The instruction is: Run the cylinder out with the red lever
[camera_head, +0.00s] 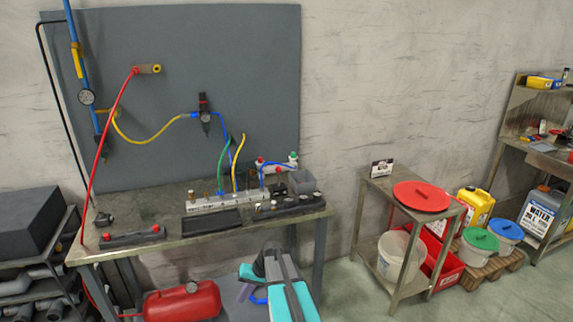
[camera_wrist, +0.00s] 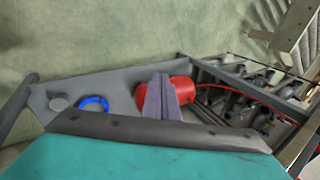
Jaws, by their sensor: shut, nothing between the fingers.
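My gripper shows in the wrist view as grey fingers (camera_wrist: 161,97), shut and empty, in front of a red tank. A small red knob (camera_head: 259,161) and a green knob (camera_head: 293,156) stand at the bench's back right, beside blue hoses. A dark bar with red knobs (camera_head: 156,229) lies at the front left. I cannot tell which red part is the lever, or which part is the cylinder. My gripper touches none of these.
The workbench (camera_head: 170,249) carries a silver valve block (camera_head: 217,203), a black tray (camera_head: 212,220) and a dark strip of fittings (camera_head: 288,206). The red tank (camera_head: 183,302) lies below.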

